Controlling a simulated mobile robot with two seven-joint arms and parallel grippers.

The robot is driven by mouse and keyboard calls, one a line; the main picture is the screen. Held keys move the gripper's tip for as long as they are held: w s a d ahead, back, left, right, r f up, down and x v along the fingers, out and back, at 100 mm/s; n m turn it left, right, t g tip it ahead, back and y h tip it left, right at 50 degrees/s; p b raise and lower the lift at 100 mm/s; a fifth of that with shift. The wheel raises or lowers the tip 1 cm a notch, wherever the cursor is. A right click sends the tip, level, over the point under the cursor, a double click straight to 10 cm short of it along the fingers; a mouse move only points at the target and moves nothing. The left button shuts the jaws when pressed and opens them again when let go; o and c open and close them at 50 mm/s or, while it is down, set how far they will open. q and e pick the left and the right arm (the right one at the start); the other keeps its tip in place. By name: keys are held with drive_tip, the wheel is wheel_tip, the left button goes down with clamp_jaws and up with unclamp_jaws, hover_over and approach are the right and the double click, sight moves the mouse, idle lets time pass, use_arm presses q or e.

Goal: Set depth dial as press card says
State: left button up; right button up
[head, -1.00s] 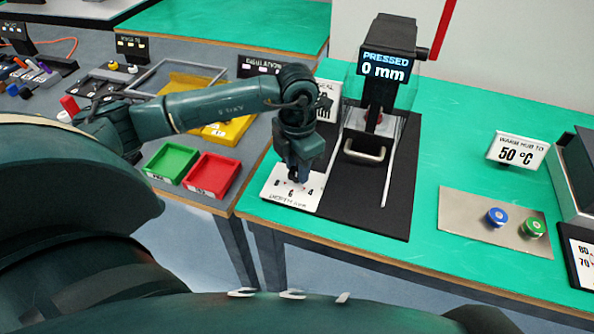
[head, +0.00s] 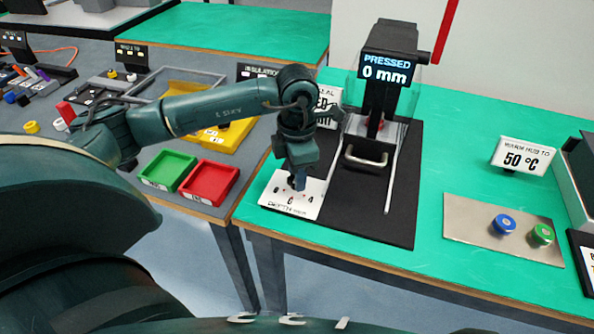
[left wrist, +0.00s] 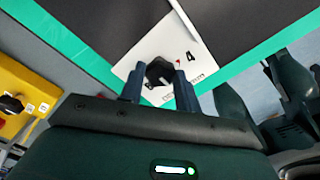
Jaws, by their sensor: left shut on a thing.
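The depth dial plate (head: 307,209) is a white panel with printed numbers at the front left of the press (head: 388,95). My left gripper (head: 298,183) points down over the plate and is shut on the dark dial knob (left wrist: 159,70), which shows between its fingers in the left wrist view. A "4" and a small red mark show on the plate (left wrist: 180,72) beside the knob there. The press display reads "PRESSED 0 mm". The press card (head: 328,97) stands behind my left arm and is mostly hidden; its value cannot be read. My right gripper is not in view.
A metal handle (head: 366,160) and a black base (head: 375,215) lie right of the plate. A green bin (head: 168,170) and a red bin (head: 210,182) stand on the grey table to the left. A panel with blue and green knobs (head: 504,224) is at the right.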

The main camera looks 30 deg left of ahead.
use_arm(q)
drive_tip(key=o, duration=1)
drive_tip(key=shift+c, duration=0.2)
drive_tip(key=shift+r, duration=0.1)
wheel_tip(320, 180, up, 13)
